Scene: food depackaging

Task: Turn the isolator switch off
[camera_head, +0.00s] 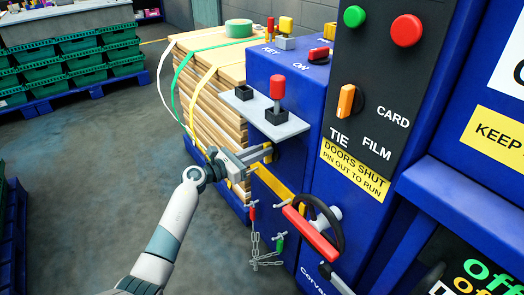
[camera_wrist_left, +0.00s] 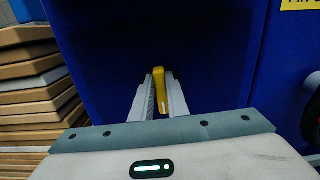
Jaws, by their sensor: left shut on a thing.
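My left gripper (camera_head: 266,153) reaches in from the left, under the small grey shelf at the blue machine's front. In the left wrist view its fingers are shut on a small upright yellow handle (camera_wrist_left: 159,88) against the blue panel; the fingers hide much of the handle in the head view. A red switch (camera_head: 319,54) beside the word ON sits on the machine's top, and an orange switch (camera_head: 347,101) sits on the black panel. No label marks either as the isolator, so I cannot tell which thing is the isolator switch. My right gripper is out of view.
The grey shelf (camera_head: 290,125) with a red-knobbed lever (camera_head: 277,88) stands just above my left gripper. Below are a yellow bar (camera_head: 271,184), hanging chains (camera_head: 262,257) and a handwheel with a red handle (camera_head: 311,233). A cardboard stack (camera_head: 215,100) stands close on the left.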

